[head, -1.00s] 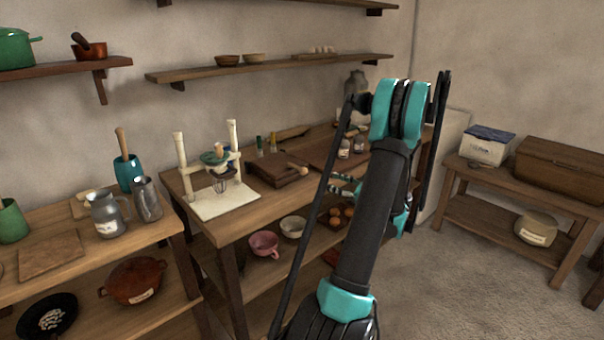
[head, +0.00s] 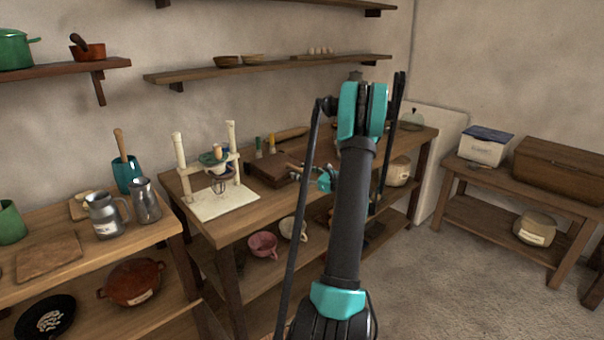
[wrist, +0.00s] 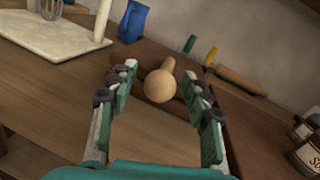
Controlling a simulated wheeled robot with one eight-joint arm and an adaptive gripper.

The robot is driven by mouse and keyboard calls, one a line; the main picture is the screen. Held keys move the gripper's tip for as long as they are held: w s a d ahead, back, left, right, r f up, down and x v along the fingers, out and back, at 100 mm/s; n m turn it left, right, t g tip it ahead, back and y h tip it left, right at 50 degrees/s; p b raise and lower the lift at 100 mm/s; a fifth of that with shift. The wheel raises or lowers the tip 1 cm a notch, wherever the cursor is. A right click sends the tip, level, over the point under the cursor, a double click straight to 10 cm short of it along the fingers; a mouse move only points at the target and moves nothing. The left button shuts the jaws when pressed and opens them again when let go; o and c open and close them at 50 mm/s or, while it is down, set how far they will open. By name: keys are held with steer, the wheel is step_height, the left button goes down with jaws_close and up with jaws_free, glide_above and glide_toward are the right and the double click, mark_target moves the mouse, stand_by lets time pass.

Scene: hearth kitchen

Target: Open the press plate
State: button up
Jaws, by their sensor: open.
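The press is a dark wooden block (head: 268,167) lying on the middle table in the head view, its plate on top and apparently down. Its pale round-ended handle (wrist: 160,84) points toward my wrist camera. My gripper (wrist: 161,76) is open, with one finger on each side of the handle in the wrist view. No firm grip shows, and I cannot tell whether either finger touches it. In the head view my gripper (head: 305,173) is just right of the press, partly hidden by my arm. The dark press boards (wrist: 225,103) show behind the fingers.
A white stand with a whisk (head: 223,203) is left of the press. Behind the press lie a rolling pin (head: 292,134) and green- and yellow-handled tools. Labelled jars (wrist: 305,150) stand at the right in the wrist view. Cups sit on the shelf below.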

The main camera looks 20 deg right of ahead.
jaws_close()
stand_by(0.3)
steer(key=shift+r, duration=0.15)
